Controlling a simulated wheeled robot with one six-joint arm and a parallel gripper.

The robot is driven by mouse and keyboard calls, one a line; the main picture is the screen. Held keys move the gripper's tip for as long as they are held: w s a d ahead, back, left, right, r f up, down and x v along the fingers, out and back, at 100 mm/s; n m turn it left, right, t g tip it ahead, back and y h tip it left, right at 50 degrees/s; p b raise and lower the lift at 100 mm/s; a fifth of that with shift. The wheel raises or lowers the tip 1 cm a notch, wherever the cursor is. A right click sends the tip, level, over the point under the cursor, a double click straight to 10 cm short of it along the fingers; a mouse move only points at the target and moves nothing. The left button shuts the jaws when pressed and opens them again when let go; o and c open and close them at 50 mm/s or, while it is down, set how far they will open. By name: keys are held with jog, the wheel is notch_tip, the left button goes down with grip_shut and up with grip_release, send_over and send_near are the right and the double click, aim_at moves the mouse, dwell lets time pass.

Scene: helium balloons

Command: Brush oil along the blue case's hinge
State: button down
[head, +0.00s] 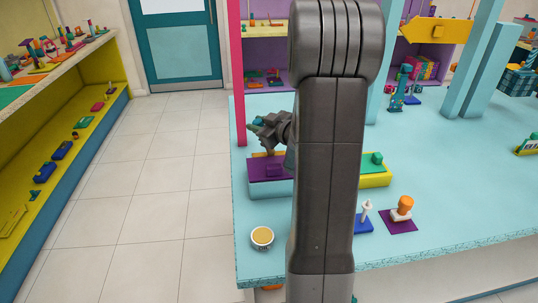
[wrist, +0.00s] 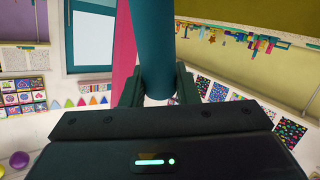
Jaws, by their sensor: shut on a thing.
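My gripper (head: 262,128) is above the far left of the table, partly hidden by my arm. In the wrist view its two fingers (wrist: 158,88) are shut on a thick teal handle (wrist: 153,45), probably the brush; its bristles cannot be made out. A case with a purple top and light-blue lower side (head: 270,187) lies just below the gripper, its right part hidden by my arm. An orange-tan strip (head: 262,154) shows at its far edge; I cannot tell whether it is the hinge or touches the brush. A round white dish of yellow liquid (head: 262,237) stands near the front left.
A yellow box with a green top (head: 375,180), a blue block with a white peg (head: 363,220) and a purple mat with an orange-topped piece (head: 398,222) stand right of my arm. A pink post (head: 239,70) rises at the table's left edge. The right tabletop has free room.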

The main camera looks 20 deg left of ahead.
jog(key=shift+w+d, duration=0.1)
jog(key=shift+w+d+p, duration=0.25)
jog(key=shift+w+d, duration=0.05)
jog(key=shift+d, duration=0.35)
jog(key=shift+w+d+p, duration=0.25)
jog(key=shift+w+d, duration=0.1)
jog(key=shift+d, duration=0.3)
jog(key=shift+w+d+p, duration=0.25)
jog(key=shift+w+d, duration=0.05)
jog(key=shift+d, duration=0.35)
jog(key=shift+w+d, duration=0.1)
jog(key=shift+d, duration=0.1)
jog(key=shift+f, duration=0.15)
jog(key=shift+s+a+b, duration=0.25)
jog(key=shift+s+a, duration=0.15)
jog(key=shift+a, duration=0.35)
jog(key=shift+s+a+b, duration=0.3)
jog(key=shift+s+a, duration=0.05)
jog(key=shift+a, duration=0.4)
jog(key=shift+s+a+b, duration=0.25)
jog(key=shift+s+a, duration=0.15)
jog(key=shift+a, duration=0.35)
